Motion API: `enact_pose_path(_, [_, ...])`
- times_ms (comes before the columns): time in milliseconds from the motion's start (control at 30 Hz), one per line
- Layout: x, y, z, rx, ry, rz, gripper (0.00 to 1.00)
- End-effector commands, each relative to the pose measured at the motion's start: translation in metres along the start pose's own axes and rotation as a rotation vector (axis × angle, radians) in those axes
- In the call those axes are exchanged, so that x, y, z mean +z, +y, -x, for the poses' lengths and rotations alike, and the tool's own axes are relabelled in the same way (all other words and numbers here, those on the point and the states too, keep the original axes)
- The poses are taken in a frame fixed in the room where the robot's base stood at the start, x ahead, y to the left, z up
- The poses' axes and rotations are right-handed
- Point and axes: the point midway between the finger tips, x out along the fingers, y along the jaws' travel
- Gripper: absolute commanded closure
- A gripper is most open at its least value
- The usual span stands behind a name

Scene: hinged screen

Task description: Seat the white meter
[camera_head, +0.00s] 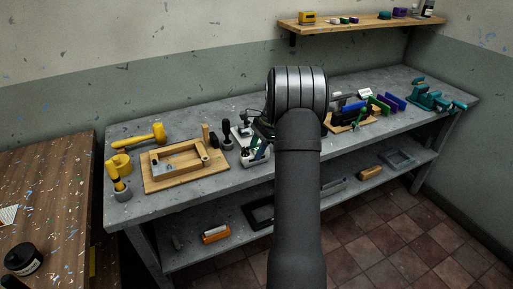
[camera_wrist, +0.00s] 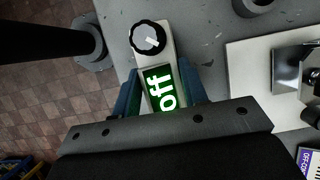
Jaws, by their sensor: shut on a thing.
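The white meter (camera_wrist: 166,56) is in the wrist view, with a black round knob with a white mark at its far end and a lit display reading "off" in green. My gripper (camera_wrist: 158,88) has its blue-grey fingers against both long sides of the meter and is shut on it. The grey bench top lies below. Whether the meter touches the bench cannot be told. In the head view my arm hides most of the gripper area, and I cannot make out the meter there.
A white plate with a metal block (camera_wrist: 287,70) is right of the meter. A grey round base with a dark post (camera_wrist: 88,40) is to the left. On the bench are a wooden board (camera_head: 160,183), a yellow mallet (camera_head: 140,137) and teal tools (camera_head: 430,98).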

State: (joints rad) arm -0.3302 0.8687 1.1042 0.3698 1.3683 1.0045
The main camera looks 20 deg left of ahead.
Motion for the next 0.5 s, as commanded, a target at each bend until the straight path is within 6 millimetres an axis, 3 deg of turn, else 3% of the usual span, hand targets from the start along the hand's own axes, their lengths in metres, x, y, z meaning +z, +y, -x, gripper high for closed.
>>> enact_pose_path(367, [-0.0008,0.0,-0.0021,0.0,0.0,0.0,0.87])
enact_pose_path(400, [-0.0008,0.0,-0.0021,0.0,0.0,0.0,0.56])
enact_pose_path(500, [-0.0008,0.0,-0.0021,0.0,0.0,0.0,0.37])
